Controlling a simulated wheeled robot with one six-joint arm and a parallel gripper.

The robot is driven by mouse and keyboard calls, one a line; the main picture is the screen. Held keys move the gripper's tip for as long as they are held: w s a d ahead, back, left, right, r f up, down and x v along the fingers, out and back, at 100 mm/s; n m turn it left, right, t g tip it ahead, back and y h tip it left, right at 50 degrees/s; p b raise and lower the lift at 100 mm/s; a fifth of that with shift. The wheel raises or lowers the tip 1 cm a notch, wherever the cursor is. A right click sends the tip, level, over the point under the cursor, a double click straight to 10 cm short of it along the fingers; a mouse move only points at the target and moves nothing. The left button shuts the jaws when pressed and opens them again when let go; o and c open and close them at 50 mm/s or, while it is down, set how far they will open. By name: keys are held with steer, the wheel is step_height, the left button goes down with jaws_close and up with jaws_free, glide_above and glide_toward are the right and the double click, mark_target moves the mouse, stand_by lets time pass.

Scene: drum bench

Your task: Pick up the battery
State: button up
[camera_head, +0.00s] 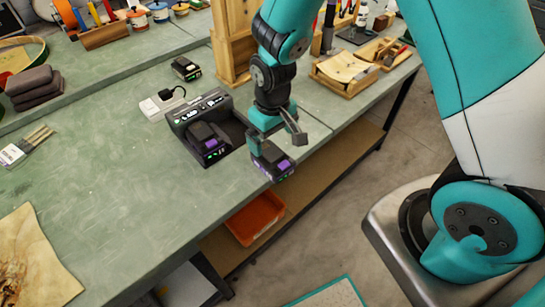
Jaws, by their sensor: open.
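A black battery with purple parts (272,164) is at the bench's front edge, directly below my gripper. My gripper (277,142) points down over it with its fingers apart. One finger shows to the right of the battery's top and the other overlaps its upper left. I cannot tell whether they touch it. A similar black and purple battery (207,146) sits in the black charger (184,122) to the left. Another dark battery (186,68) lies farther back on the bench.
The green bench (130,170) is mostly clear at front left. A white socket block (162,103) with a black plug is behind the charger. A wooden rack (232,40) and a wooden tray (345,75) stand behind my gripper. An orange bin (255,219) is on the lower shelf.

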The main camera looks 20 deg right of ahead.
mark_target(272, 152)
steer(key=shift+w+f+p, duration=0.15)
steer(key=shift+f+p, duration=0.4)
steer(key=shift+f, duration=1.55)
steer(key=shift+w+f+p, duration=0.1)
steer(key=shift+f+p, duration=0.4)
steer(key=shift+f, duration=1.6)
steer(key=c, duration=1.3)
steer(key=shift+r, duration=0.15)
